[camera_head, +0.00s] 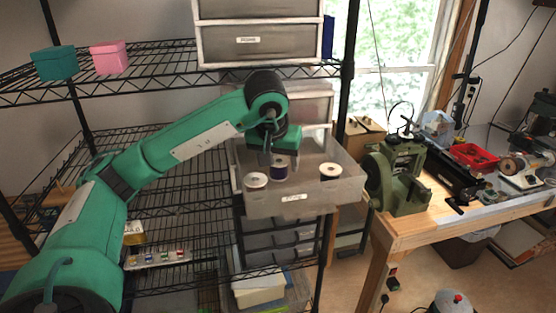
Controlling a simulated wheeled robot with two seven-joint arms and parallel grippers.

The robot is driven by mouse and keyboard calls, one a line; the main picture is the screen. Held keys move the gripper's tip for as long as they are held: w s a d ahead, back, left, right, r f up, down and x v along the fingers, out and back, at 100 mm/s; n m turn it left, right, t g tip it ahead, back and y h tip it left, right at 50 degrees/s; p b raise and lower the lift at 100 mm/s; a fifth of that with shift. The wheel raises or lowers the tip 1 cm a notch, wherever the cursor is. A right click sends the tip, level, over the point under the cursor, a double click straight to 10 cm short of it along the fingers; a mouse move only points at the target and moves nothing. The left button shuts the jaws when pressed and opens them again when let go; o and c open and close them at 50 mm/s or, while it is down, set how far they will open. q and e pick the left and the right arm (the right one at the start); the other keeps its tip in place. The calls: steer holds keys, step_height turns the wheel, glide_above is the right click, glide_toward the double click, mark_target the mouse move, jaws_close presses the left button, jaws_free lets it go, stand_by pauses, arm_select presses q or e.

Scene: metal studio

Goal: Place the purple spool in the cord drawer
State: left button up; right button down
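A translucent grey drawer (291,206) is pulled out from the shelf unit. A small white label is on its front, too small to read. A dark purple spool (280,170) with a pale top stands upright in the drawer, or just above its floor; I cannot tell which. Two other pale-topped spools, one at the left (256,182) and one at the right (330,173), are also in the drawer. My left gripper (277,154) reaches over the drawer, right at the purple spool. Its fingertips are too small and partly hidden to show whether they grip it. My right gripper is out of view.
Closed drawers (262,43) stand above on the black wire rack. A teal box (55,64) and a pink box (109,57) sit on the upper shelf. A green machine (397,178) stands on the wooden workbench (425,228) close to the drawer's right side.

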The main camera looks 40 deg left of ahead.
arm_select(q)
steer(key=shift+r, duration=0.15)
steer(key=shift+r, duration=0.15)
steer(key=v, duration=1.1)
steer(key=shift+s+r, duration=0.2)
steer(key=shift+r, duration=0.15)
steer(key=shift+d, duration=0.1)
stand_by(0.3)
